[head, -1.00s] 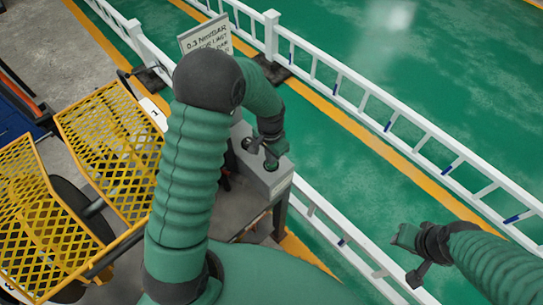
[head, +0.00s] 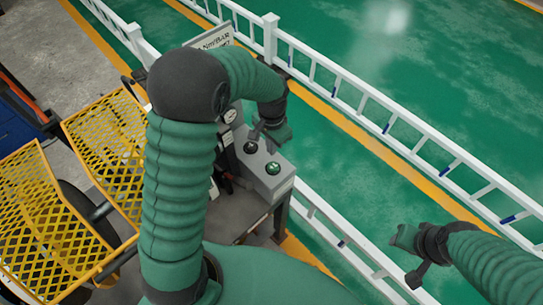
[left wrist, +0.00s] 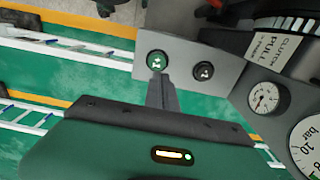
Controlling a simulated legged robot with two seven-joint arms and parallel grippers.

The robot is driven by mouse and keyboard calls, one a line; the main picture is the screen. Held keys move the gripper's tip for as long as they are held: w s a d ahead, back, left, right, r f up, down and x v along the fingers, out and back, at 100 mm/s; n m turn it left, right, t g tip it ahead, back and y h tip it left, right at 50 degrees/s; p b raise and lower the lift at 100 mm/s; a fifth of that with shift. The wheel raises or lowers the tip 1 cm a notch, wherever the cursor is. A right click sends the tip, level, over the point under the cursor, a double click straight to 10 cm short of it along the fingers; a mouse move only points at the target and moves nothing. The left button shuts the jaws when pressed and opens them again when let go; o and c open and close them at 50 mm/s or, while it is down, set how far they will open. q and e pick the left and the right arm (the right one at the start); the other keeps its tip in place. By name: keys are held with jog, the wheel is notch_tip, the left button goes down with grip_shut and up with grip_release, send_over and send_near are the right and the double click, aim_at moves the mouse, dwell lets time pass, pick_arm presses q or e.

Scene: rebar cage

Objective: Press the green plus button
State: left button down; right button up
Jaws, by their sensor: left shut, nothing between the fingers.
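The green plus button (head: 273,168) is on top of a grey control box (head: 268,184), with a black button (head: 250,147) beside it. In the left wrist view, the green button (left wrist: 156,61) shows pale marks, and the black button (left wrist: 203,70) is to its right. My left gripper (head: 256,134) is above the box, apart from the green button in the head view. Its closed, empty fingers (left wrist: 160,84) show just below the green button in the left wrist view. My right gripper (head: 408,258) hangs at the lower right, away from the box; its jaw opening is unclear.
Round gauges (left wrist: 264,98) and a clutch label (left wrist: 275,48) are right of the buttons in the left wrist view. Yellow mesh guards (head: 105,150) stand at the left. A white railing (head: 350,80) runs behind the box, with open green floor (head: 420,60) beyond.

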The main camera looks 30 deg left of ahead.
pick_arm(q)
jog(key=r, duration=0.3)
jog(key=shift+w+d+r, duration=0.1)
jog(key=shift+d+r, duration=0.15)
jog(key=shift+r, duration=0.15)
pick_arm(e)
jog(key=shift+w+d+f, duration=0.15)
jog(key=shift+d+f, duration=0.15)
jog(key=shift+d, duration=0.05)
pick_arm(q)
jog(key=shift+a, duration=0.2)
pick_arm(e)
jog(key=shift+a, duration=0.2)
pick_arm(q)
jog(key=shift+d, duration=0.15)
pick_arm(e)
jog(key=shift+d, duration=0.1)
